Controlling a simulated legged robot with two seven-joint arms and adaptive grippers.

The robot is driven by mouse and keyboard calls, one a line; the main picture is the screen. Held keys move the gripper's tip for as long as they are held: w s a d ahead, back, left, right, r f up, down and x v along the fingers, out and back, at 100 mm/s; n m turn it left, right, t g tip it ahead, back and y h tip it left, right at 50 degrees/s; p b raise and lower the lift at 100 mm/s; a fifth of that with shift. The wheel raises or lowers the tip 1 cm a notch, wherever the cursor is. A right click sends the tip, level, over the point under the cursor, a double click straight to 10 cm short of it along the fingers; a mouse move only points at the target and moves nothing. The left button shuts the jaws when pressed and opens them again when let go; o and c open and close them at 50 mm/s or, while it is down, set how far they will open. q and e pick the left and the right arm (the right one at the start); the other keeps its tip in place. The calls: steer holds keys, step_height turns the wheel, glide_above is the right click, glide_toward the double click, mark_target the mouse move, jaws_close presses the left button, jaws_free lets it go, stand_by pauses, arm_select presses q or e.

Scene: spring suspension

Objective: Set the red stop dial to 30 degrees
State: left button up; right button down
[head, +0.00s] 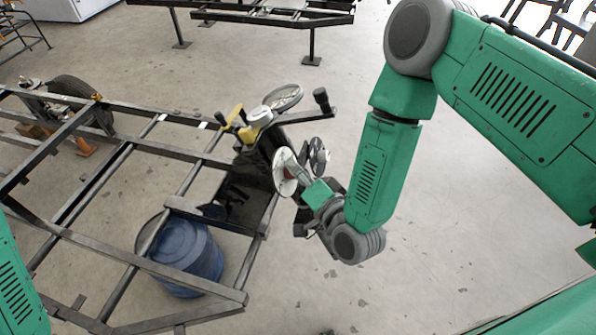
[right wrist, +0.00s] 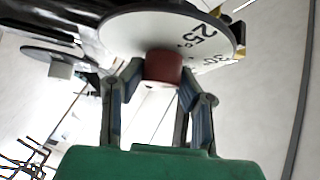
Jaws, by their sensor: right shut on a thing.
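The red stop dial is a red knob (right wrist: 163,66) in front of a white disc (right wrist: 190,25) with black degree marks. The numbers 25 and 30 show on the disc's right side, upside down or tilted in the right wrist view. My right gripper (right wrist: 155,85) has its two fingers on either side of the red knob and is shut on it. In the head view the white disc (head: 283,180) faces my right gripper (head: 297,176), and the fingers hide most of the knob. Where the pointer stands cannot be told. My left gripper is out of view.
The dial sits on a dark unit at the end of a black metal frame (head: 90,185). Nearby are a large round dial (head: 283,97), a yellow part (head: 249,134) and a black-handled lever (head: 322,100). A blue barrel (head: 185,250) stands below the frame. The floor at right is open.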

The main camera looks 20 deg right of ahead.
steer(key=shift+s+a+f, duration=0.2)
steer(key=shift+s+f, duration=0.1)
steer(key=shift+f, duration=0.05)
steer(key=c, duration=1.3)
jaws_free()
steer(key=shift+o, duration=0.6)
steer(key=shift+w+r, duration=0.1)
steer(key=shift+r, duration=0.1)
steer(key=f+v, duration=0.1)
steer(key=v, duration=1)
steer(key=shift+s+r, duration=0.35)
steer(key=shift+s, duration=0.1)
steer(key=shift+d, duration=0.15)
